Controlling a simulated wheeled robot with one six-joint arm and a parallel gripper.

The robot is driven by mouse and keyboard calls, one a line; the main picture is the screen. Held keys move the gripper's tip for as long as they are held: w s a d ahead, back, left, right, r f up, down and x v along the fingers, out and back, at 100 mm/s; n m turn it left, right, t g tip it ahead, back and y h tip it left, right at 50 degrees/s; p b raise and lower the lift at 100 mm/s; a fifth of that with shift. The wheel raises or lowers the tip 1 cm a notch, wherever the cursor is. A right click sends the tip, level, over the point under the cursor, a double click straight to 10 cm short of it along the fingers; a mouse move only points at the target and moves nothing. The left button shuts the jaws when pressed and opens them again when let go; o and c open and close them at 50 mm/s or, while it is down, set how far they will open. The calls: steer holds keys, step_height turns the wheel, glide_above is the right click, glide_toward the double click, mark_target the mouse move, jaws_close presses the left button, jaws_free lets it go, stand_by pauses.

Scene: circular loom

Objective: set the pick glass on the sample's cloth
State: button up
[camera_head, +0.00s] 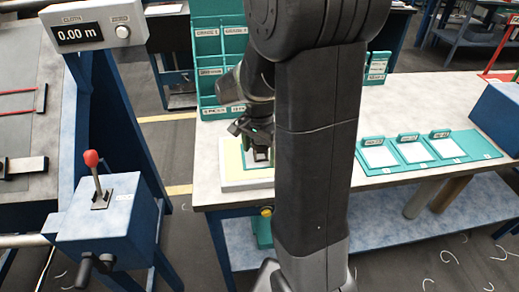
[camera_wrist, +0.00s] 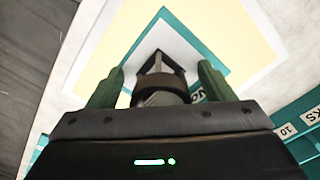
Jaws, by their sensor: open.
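My gripper (camera_head: 250,134) is low over a pale board (camera_head: 240,184) at the left end of the table. In the wrist view my gripper (camera_wrist: 161,72) has its two green fingers apart. A dark, round-topped piece that looks like the pick glass (camera_wrist: 160,84) is between them, with clear gaps on both sides. Beyond it is a white, teal-edged sample card (camera_wrist: 186,50) with the cloth. The pick glass seems to stand on the white area, but its contact is partly hidden. The card lies on a pale yellow sheet (camera_wrist: 232,25).
A teal rack (camera_head: 207,45) with labelled slots stands behind the board. Several white cards lie in a teal tray (camera_head: 432,165) at the right. A blue box (camera_head: 500,118) is at the far right. A control box with a red-knobbed lever (camera_head: 92,160) stands left, across a gap.

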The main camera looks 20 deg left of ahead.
step_height(320, 180, up, 12)
steer(key=shift+r, duration=0.15)
stand_by(0.3)
